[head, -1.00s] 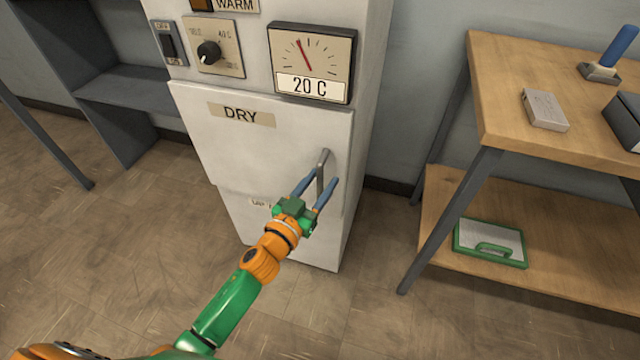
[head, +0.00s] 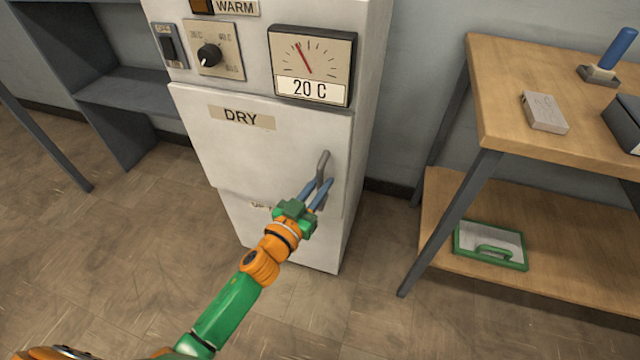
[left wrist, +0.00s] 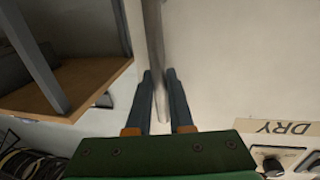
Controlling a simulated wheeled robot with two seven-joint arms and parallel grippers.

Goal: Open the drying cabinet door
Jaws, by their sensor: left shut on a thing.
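The white drying cabinet (head: 369,100) stands in the middle of the head view. Its door (head: 255,160), labelled DRY, looks closed. A grey vertical bar handle (head: 323,165) sits at the door's right side. My left gripper (head: 320,192) is shut on the lower part of this handle. In the left wrist view the two blue-grey fingers (left wrist: 161,95) close on the handle bar (left wrist: 153,35), and the DRY label (left wrist: 288,127) shows upside down at the right. My right gripper is not in view.
A dial gauge (head: 311,64) reading 20 C, a knob (head: 209,54) and a switch (head: 170,46) sit above the door. A wooden table (head: 500,85) with a lower shelf (head: 440,230) stands to the right. Open floor (head: 130,240) lies left of the cabinet.

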